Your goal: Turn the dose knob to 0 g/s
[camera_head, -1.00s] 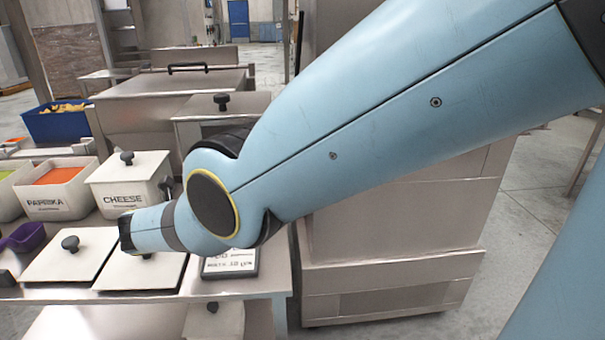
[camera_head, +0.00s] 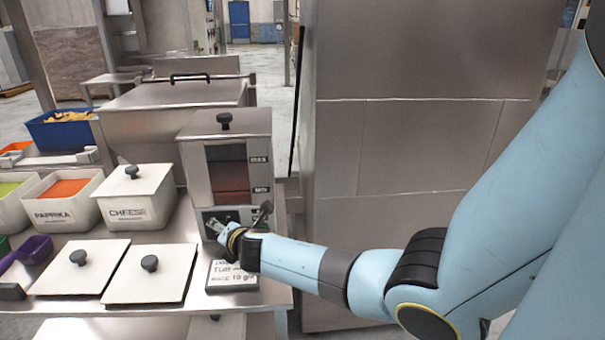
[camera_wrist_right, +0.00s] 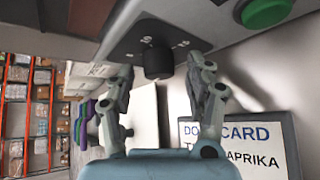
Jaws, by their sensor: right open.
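The dose knob (camera_wrist_right: 158,62) is a black knob on a dark plate under the hopper's front, seen in the right wrist view. My right gripper (camera_wrist_right: 163,85) is open, with one finger on each side of the knob and apart from it as far as I can see. In the head view my right gripper (camera_head: 216,228) is at the front panel of the steel dosing hopper (camera_head: 195,165), and it hides the knob there. The knob's setting is too small to read. My left gripper is not in view.
A dose card (camera_head: 232,284) stands just below the gripper; a green button (camera_wrist_right: 265,10) is close by. A CHEESE bin (camera_head: 140,188), a PAPRIKA bin (camera_head: 55,213) and two flat lids (camera_head: 82,280) (camera_head: 150,285) lie to the left. A tall steel cabinet (camera_head: 400,150) is at the right.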

